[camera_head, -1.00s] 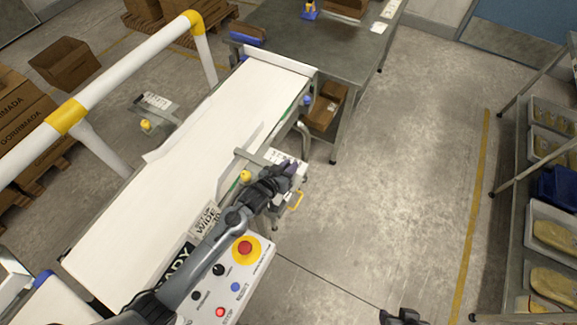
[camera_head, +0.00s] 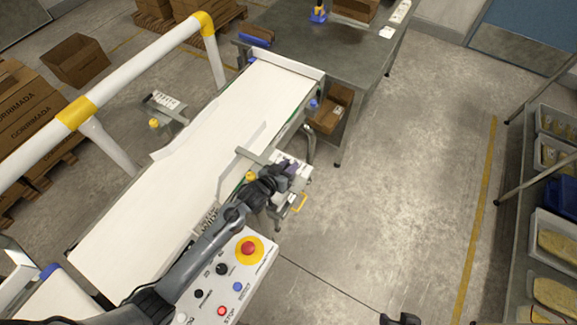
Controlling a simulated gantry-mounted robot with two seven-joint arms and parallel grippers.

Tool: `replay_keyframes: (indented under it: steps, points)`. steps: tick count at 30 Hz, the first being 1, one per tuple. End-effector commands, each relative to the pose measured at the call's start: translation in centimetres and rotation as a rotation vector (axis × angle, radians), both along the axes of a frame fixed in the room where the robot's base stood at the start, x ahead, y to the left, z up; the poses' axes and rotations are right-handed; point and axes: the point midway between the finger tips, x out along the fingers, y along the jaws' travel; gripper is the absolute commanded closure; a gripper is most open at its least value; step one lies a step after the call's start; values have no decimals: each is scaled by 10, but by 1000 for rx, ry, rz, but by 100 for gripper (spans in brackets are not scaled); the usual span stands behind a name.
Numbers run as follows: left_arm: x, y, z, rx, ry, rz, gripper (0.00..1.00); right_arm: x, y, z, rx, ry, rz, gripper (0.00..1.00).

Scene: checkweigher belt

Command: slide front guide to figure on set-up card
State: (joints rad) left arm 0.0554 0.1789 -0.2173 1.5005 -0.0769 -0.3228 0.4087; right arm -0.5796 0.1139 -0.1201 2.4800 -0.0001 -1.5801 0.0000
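The front guide (camera_head: 240,149) is a thin pale rail along the right side of the white belt (camera_head: 215,120). A grey bracket arm (camera_head: 257,158) joins it to a scale plate (camera_head: 296,172) with dark marks at the belt's edge. A yellow knob (camera_head: 251,176) sits beside the bracket. My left gripper (camera_head: 288,167) is over the scale plate, close to the bracket's outer end; I cannot tell whether its fingers touch or grip it. The set-up card (camera_head: 208,220) is mostly hidden behind my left arm. My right gripper (camera_head: 400,319) is cut off at the bottom edge, its fingers unclear.
A control panel (camera_head: 262,268) with a red stop button (camera_head: 249,249) lies below the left arm. The rear guide's scale (camera_head: 166,101) and knob (camera_head: 154,123) are across the belt. A white and yellow rail (camera_head: 125,80) runs at left. Floor to the right is open.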

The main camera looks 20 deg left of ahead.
Motion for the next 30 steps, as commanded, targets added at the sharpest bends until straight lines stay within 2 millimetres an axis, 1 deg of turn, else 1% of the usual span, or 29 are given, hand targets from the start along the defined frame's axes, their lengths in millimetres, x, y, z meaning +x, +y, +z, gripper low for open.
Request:
replay_keyframes:
  steps: [5, 8, 11, 21, 27, 30]
  points:
    - [-3, 1, 1, 0, 0, 0, 74, 0, -1, 0, -2, 1, 2, 57]
    - [-11, 2, 4, 1, 0, 0, 74, 0, -1, 1, -5, 0, 4, 57]
    - [-23, 5, 9, 1, 2, -1, 74, 0, -2, 2, -10, 1, 6, 57]
    - [-75, 16, 30, 1, 1, -1, 74, 0, -2, 4, -11, 0, 7, 57]
    - [-93, 21, 38, 1, 1, -1, 74, 0, -2, 4, -7, 1, 5, 57]
    - [-97, 21, 40, 1, 0, 0, 74, 0, -1, 5, -4, 0, 3, 57]
